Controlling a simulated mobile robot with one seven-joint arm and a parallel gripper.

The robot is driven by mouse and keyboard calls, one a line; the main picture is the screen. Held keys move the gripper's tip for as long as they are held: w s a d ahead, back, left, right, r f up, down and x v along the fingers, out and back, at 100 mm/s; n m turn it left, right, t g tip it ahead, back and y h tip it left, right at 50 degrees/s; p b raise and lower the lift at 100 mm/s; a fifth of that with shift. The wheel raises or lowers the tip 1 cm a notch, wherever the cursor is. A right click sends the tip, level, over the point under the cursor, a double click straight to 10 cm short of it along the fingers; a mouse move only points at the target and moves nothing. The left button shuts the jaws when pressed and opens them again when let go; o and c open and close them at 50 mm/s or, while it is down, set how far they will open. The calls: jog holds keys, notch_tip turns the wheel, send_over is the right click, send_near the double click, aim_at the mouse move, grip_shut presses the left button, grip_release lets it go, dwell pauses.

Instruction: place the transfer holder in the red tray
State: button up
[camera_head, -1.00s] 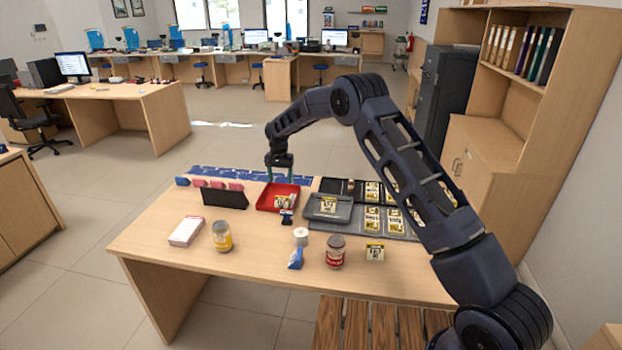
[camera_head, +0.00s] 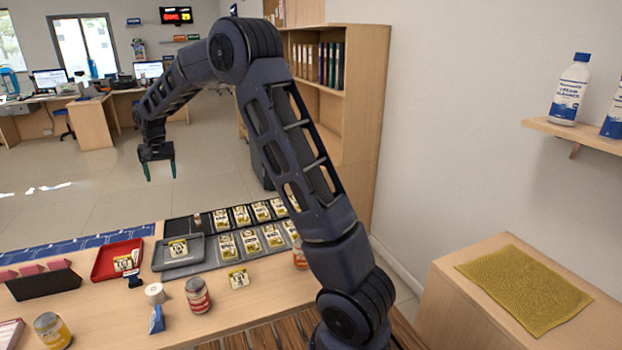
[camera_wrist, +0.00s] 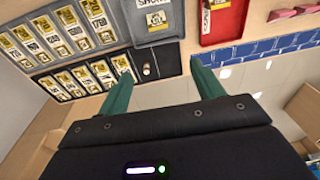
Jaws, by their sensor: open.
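The red tray (camera_head: 104,265) lies on the counter at the left in the head view. It holds a small yellow-and-white labelled item (camera_head: 125,263). The tray also shows at the top of the wrist view (camera_wrist: 228,30). I cannot tell which item is the transfer holder; no readable label marks it. My gripper (camera_head: 160,172) is open and empty, with its fingers pointing down. It is in the air, above and beyond the counter's far edge, apart from the tray. In the wrist view its two green fingers (camera_wrist: 162,85) are spread with nothing between them.
A grey tray (camera_head: 197,254) with a labelled card sits right of the red tray. A compartmented organiser (camera_head: 262,255) holds several labelled cards. A black rack (camera_head: 45,284), jars (camera_head: 198,295), a white roll (camera_head: 155,293) and a loose card (camera_head: 238,278) stand nearer. A yellow mat (camera_head: 525,288) lies at right.

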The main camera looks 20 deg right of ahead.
jog(key=s+d+r+t, duration=0.1)
jog(key=s+d+r, duration=0.45)
jog(key=d, duration=0.35)
jog(key=s+d+r, duration=0.4)
jog(key=s+d, duration=0.2)
jog(key=d, duration=0.2)
jog(key=s+d+r+t, duration=0.1)
jog(key=s+d+r, duration=0.4)
jog(key=d, duration=0.4)
jog(key=s+d+f, duration=0.1)
jog(key=s+d, duration=0.3)
jog(key=s, duration=0.4)
jog(key=s+d+f+t, duration=0.1)
jog(key=s+d, duration=0.3)
jog(key=s, duration=0.4)
jog(key=s+d+f, duration=0.3)
jog(key=s+d, duration=0.2)
jog(key=s, duration=0.3)
jog(key=shift+s+t+h, duration=0.3)
jog(key=shift+s, duration=0.05)
jog(key=shift+o, duration=0.4)
